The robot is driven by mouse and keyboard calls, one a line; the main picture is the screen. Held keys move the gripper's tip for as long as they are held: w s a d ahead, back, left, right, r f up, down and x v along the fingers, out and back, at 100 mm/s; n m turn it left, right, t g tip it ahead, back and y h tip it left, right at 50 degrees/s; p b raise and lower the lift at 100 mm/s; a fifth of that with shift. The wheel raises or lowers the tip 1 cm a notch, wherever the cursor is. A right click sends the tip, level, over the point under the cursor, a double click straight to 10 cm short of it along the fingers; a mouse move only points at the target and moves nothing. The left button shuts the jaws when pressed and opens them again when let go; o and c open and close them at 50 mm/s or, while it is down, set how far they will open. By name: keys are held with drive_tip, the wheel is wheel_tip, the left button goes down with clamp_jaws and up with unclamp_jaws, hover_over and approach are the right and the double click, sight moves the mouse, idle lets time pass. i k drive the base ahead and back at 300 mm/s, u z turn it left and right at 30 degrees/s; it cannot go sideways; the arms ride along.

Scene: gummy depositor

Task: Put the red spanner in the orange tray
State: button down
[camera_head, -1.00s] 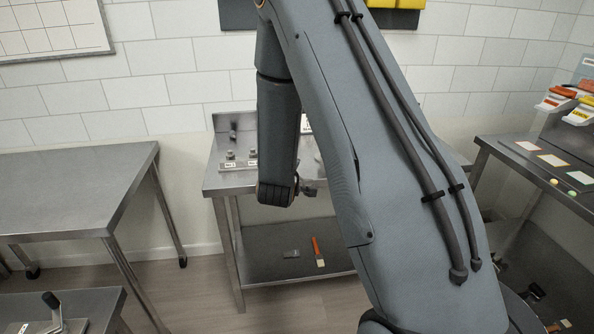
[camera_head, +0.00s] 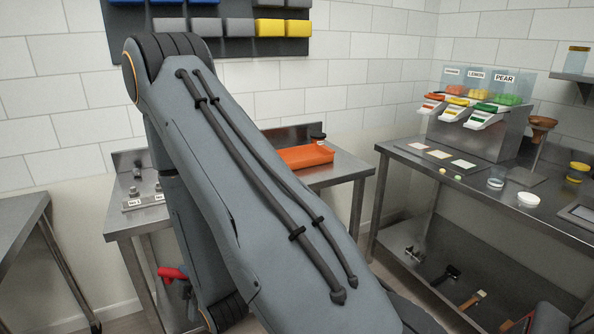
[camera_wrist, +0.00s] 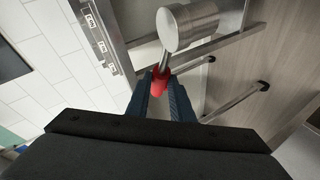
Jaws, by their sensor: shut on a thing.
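My gripper (camera_wrist: 161,92) is shut on the red part, with one blue-grey finger on each side. In the head view the red spanner (camera_head: 172,273) shows low, left of my arm and in front of the small steel table. My fingers are mostly hidden there. The orange tray (camera_head: 308,157) stands on the right part of that table's top. My arm hides the tray's left end, and the tray looks empty where visible.
The small steel table (camera_head: 347,168) carries a labelled fixture (camera_head: 143,202) at its left and a dark-lidded jar (camera_head: 318,139) behind the tray. A right-hand bench (camera_head: 400,158) holds dispensers (camera_head: 480,130). Another steel table (camera_head: 18,225) stands at the left.

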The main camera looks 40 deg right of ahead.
sight(309, 158)
drive_tip(key=k, duration=1.15)
drive_tip(key=z, duration=0.5)
drive_tip(key=i, duration=0.5)
drive_tip(key=z, duration=0.7)
drive_tip(key=i, duration=0.6)
drive_tip(key=z, duration=0.1)
